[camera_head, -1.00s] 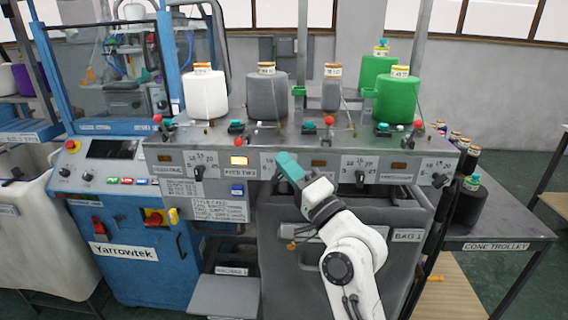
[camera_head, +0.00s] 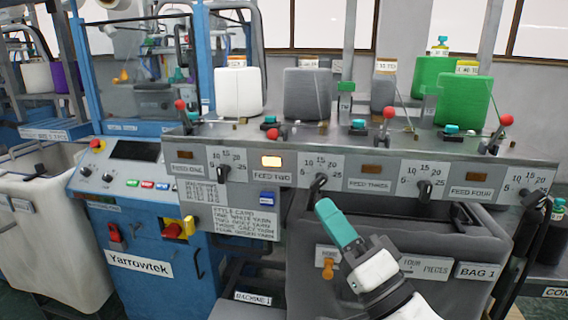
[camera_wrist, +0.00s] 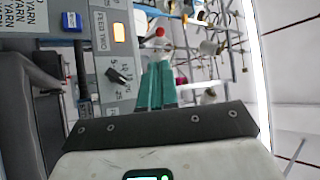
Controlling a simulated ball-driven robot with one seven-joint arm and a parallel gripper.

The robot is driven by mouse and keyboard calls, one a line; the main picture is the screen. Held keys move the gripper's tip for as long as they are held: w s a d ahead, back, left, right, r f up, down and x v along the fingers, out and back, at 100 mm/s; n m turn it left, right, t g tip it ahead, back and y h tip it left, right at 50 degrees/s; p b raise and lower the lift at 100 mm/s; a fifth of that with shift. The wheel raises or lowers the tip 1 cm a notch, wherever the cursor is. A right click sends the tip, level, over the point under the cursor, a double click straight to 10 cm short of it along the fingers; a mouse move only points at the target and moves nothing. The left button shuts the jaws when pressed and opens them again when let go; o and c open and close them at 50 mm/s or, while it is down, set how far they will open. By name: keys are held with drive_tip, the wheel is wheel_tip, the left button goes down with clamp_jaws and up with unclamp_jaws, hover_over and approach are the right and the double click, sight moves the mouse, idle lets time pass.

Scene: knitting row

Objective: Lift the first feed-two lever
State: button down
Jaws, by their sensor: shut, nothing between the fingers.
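The feed-two lever has a red ball knob (camera_head: 273,133) and hangs low at the front edge of the machine's top, above the FEED TWO label (camera_head: 271,175). The other red-knobbed levers (camera_head: 389,113) stand higher. An amber lamp (camera_head: 271,161) is lit above the label. My gripper (camera_head: 330,214), with teal fingers, is shut and empty, below and right of the lever, in front of the panel's lower edge. In the wrist view, the closed fingers (camera_wrist: 156,82) point towards a red knob (camera_wrist: 160,31), apart from it.
A black selector knob (camera_head: 318,182) is on the panel just above my fingers. Yarn cones (camera_head: 307,95) stand behind the levers. A grey bag bin (camera_head: 385,228) stands below the panel. A blue control cabinet (camera_head: 150,270) is at left.

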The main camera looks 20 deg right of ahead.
idle(0.4)
drive_tip(key=p, duration=0.4)
approach(276, 136)
drive_tip(key=x, duration=0.6)
drive_tip(key=shift+w, duration=0.45)
drive_tip(key=shift+a, duration=0.1)
drive_tip(key=shift+r+m+p, duration=0.3)
drive_tip(key=shift+p, duration=0.8)
